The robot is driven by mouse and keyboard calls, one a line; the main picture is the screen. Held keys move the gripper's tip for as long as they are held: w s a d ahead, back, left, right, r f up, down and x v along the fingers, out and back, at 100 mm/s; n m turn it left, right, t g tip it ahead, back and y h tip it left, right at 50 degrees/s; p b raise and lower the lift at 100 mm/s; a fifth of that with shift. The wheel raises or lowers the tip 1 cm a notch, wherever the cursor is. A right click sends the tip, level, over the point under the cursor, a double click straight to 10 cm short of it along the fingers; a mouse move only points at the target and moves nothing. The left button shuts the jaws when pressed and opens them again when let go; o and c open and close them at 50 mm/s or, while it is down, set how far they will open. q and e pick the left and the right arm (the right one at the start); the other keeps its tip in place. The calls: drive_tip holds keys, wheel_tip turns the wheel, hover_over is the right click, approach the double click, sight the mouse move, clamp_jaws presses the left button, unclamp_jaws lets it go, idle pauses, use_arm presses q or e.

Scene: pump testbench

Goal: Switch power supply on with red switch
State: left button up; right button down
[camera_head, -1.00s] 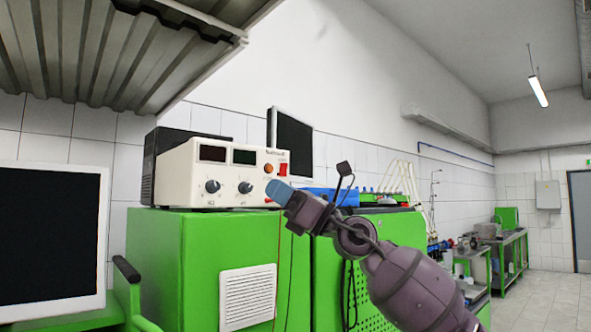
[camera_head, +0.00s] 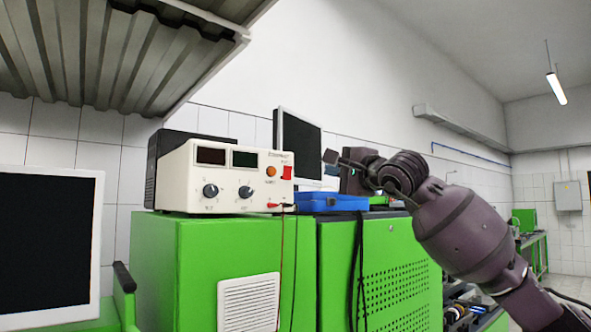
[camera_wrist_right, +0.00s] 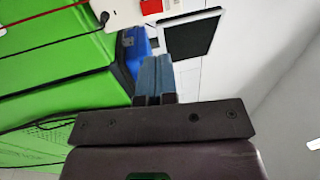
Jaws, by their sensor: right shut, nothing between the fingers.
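The power supply (camera_head: 225,178) is a cream box with two dark displays and two dark knobs, standing on a green cabinet. Its red switch (camera_head: 287,172) is at the upper right of the front panel, beside an orange button. The switch also shows at the top edge of the wrist view (camera_wrist_right: 151,6). My right gripper (camera_head: 332,172) is to the right of the power supply, apart from it. In the wrist view its blue-grey fingers (camera_wrist_right: 157,64) are shut together and empty. I cannot tell the switch's position. My left gripper is not in view.
A blue box (camera_head: 330,202) lies on the green cabinet (camera_head: 380,262), right of the power supply. A monitor (camera_head: 298,143) stands behind it. Red and black leads hang from the panel's lower right. A metal shelf (camera_head: 120,55) overhangs at upper left. A white-framed screen (camera_head: 45,245) stands at left.

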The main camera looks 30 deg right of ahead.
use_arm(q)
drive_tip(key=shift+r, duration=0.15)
use_arm(e)
drive_tip(key=shift+w, duration=0.1)
drive_tip(key=p, duration=0.3)
approach(289, 168)
drive_tip(key=w, duration=0.2)
drive_tip(key=w+p, duration=0.1)
drive_tip(key=w, duration=0.1)
drive_tip(key=w+r+p, duration=0.1)
drive_tip(key=w, duration=0.1)
drive_tip(key=shift+a, duration=0.25)
drive_tip(key=shift+w+p, duration=0.55)
drive_tip(key=shift+w, duration=0.2)
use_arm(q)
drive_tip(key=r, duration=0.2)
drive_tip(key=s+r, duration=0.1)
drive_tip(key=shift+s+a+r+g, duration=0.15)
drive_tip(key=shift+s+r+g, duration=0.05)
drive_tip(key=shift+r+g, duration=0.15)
use_arm(e)
drive_tip(key=shift+s, duration=0.1)
